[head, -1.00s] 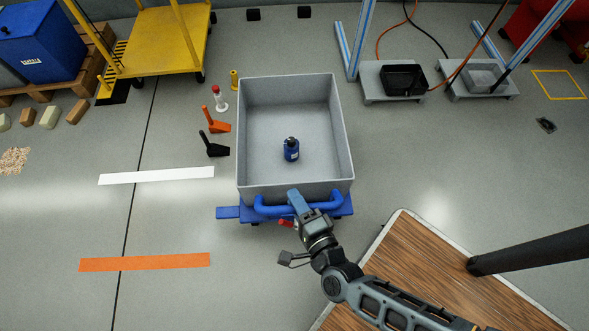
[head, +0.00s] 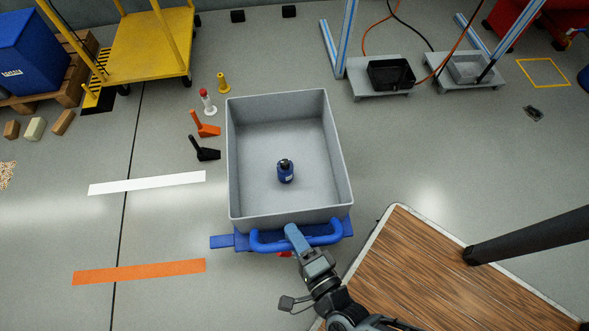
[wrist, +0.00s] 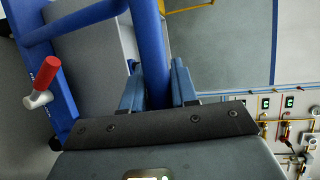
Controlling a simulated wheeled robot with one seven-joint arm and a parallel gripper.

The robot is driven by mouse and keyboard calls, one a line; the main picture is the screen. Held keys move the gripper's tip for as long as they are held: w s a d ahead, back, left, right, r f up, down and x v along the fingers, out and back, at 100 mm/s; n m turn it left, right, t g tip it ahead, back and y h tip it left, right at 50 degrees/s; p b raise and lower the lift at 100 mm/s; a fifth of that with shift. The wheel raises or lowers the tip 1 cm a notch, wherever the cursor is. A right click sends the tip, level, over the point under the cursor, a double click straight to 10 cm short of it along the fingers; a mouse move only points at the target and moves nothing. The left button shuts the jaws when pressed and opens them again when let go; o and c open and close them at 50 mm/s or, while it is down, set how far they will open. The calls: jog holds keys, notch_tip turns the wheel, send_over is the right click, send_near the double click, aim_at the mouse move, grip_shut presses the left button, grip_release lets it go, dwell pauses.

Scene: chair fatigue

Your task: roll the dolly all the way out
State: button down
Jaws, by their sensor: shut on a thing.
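The blue dolly (head: 222,241) stands on the floor under a grey bin (head: 240,160), with its blue handle (head: 265,243) facing me. A small blue bottle (head: 286,173) stands upright in the bin. In the wrist view, my two fingers (wrist: 157,85) lie on both sides of the blue bar (wrist: 150,45). A red-tipped lever (wrist: 40,82) sits on the dolly's front, partly hidden by my gripper in the head view.
A white strip (head: 147,183) and an orange strip (head: 140,271) lie on the floor at left. Black (head: 207,153) and orange (head: 205,128) wedges stand close left of the bin. A wooden-topped table (head: 420,270) is close at right. Floor at front left is clear.

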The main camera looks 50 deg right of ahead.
jog(key=c, duration=1.2)
grip_release()
jog(key=shift+s+a, duration=0.3)
jog(key=shift+o, duration=1.1)
jog(key=shift+w+d, duration=0.1)
jog(key=v, duration=0.7)
jog(key=shift+s+p, duration=0.35)
jog(key=shift+p, duration=0.1)
jog(key=shift+r, duration=0.1)
jog(key=s+d+r+n+y, duration=0.1)
jog(key=d+r+n+y, duration=0.15)
jog(key=r+n, duration=0.6)
jog(key=s+d+r+n+y, duration=0.2)
jog(key=d+r+n, duration=0.2)
jog(key=r+n, duration=0.45)
jog(key=s+d+r+n+y, duration=0.1)
jog(key=d+r+n+y, duration=0.15)
jog(key=r+n, duration=0.6)
notch_tip(320, 180, up, 25)
jog(key=m+p, duration=0.2)
jog(key=p, duration=2)
jog(key=shift+d+h, duration=0.2)
jog(key=shift+h, duration=0.2)
